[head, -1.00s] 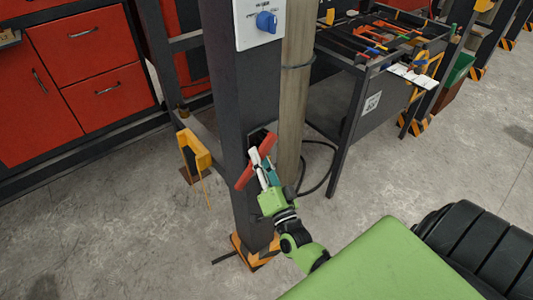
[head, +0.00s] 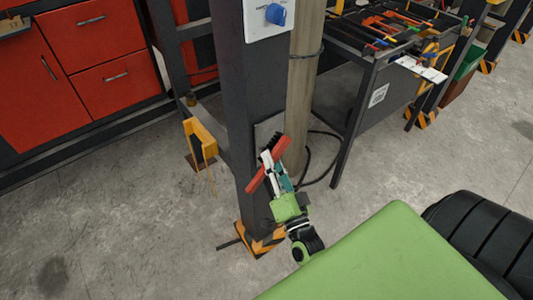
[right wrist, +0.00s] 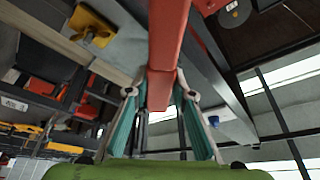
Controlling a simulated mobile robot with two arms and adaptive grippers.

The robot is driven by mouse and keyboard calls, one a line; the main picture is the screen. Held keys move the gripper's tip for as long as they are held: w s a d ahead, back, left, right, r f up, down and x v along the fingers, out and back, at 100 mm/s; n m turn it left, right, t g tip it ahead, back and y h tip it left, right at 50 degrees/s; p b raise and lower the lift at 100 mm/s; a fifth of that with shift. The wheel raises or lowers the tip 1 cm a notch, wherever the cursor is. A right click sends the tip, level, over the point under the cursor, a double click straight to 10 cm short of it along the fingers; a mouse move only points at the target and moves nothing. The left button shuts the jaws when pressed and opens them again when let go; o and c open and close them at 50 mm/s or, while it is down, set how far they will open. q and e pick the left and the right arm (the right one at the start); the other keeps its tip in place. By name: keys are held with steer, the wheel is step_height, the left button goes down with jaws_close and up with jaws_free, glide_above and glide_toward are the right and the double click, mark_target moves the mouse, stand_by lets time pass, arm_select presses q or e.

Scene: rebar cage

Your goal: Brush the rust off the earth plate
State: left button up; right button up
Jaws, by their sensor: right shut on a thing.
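The earth plate (head: 264,131) is a small grey plate on the face of the dark steel column, in the head view. Its lower part is hidden behind the brush and gripper. My right gripper (head: 276,176) is shut on a red-handled brush (head: 267,165), just below and in front of the plate. The brush is tilted; dark bristles seem to show near its top, and I cannot tell if they touch the plate. In the right wrist view the red brush (right wrist: 162,62) lies between the teal fingers. My left gripper is not in view.
The column (head: 240,100) carries a switch box with a blue knob (head: 275,13). A wooden post (head: 302,100) and black cable stand beside it. A yellow bracket (head: 201,138) is left. A tool table (head: 350,90) is behind right; red cabinets (head: 90,60) are back left.

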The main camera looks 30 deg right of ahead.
steer(key=shift+s, duration=0.55)
steer(key=shift+s+d+p, duration=0.2)
steer(key=shift+s+p, duration=0.2)
steer(key=shift+s, duration=1.1)
